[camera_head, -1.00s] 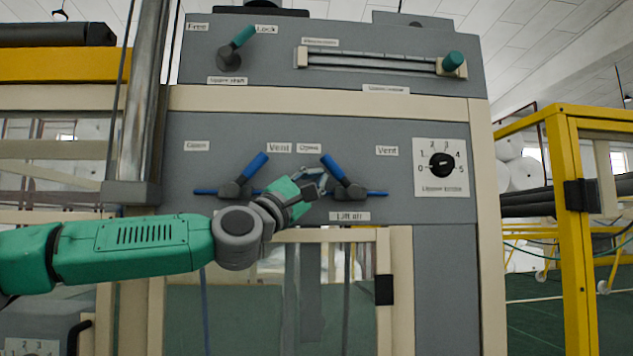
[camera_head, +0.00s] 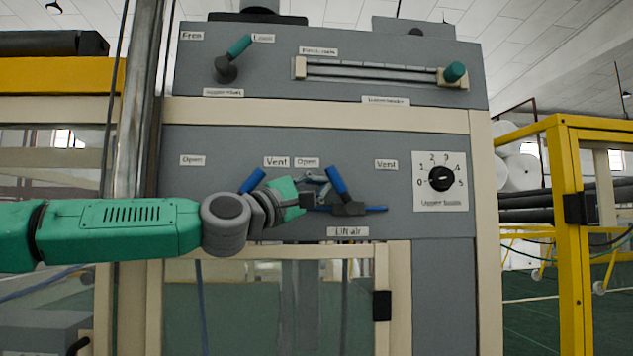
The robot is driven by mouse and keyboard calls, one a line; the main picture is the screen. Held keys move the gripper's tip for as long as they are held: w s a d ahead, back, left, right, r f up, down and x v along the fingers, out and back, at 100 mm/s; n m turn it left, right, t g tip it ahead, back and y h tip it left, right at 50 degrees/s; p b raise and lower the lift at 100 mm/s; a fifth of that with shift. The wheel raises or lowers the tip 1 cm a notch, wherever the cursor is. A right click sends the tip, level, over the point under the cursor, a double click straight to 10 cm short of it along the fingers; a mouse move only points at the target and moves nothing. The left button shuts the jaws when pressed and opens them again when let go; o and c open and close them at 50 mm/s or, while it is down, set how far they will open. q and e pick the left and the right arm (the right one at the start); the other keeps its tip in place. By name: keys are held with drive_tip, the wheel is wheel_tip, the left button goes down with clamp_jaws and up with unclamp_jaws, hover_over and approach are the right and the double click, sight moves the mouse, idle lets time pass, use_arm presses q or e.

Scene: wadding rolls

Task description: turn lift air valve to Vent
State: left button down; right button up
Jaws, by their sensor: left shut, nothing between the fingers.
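The lift air valve (camera_head: 338,182) has a blue handle on the grey panel, above the "Lift air" label (camera_head: 347,231). Its handle leans up and left, towards the "Open" label (camera_head: 307,162) and away from the "Vent" label (camera_head: 386,164). My left gripper (camera_head: 319,187) is shut with nothing held. Its fingertips are just left of the handle, close beside it; I cannot tell whether they touch. My left wrist and fingers hide part of the other blue-handled valve (camera_head: 252,180). My right gripper is not in view.
A black rotary knob (camera_head: 441,179) on a white dial is to the right. Above are a teal-handled lever (camera_head: 238,47) and a slider with a teal knob (camera_head: 454,72). A yellow frame (camera_head: 565,200) stands at the right.

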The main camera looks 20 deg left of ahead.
sight(329, 176)
use_arm(q)
drive_tip(key=d+r+p, duration=0.1)
drive_tip(key=w+d+r+m+g+p, duration=0.1)
drive_tip(key=p, duration=0.1)
drive_tip(key=shift+d+r+m+g+p, duration=0.25)
drive_tip(key=shift+r+m+g+p, duration=0.05)
drive_tip(key=shift+w+d+r+m+g+p, duration=0.1)
drive_tip(key=shift+w+d+m+g+p, duration=0.2)
drive_tip(key=shift+w+m+g, duration=0.15)
drive_tip(key=shift+d+r, duration=0.1)
drive_tip(key=shift+d, duration=0.45)
drive_tip(key=shift+w+d, duration=0.6)
drive_tip(key=shift+d, duration=0.05)
drive_tip(key=shift+w+d+b, duration=0.4)
drive_tip(key=shift+d+b, duration=0.15)
drive_tip(key=shift+d, duration=0.15)
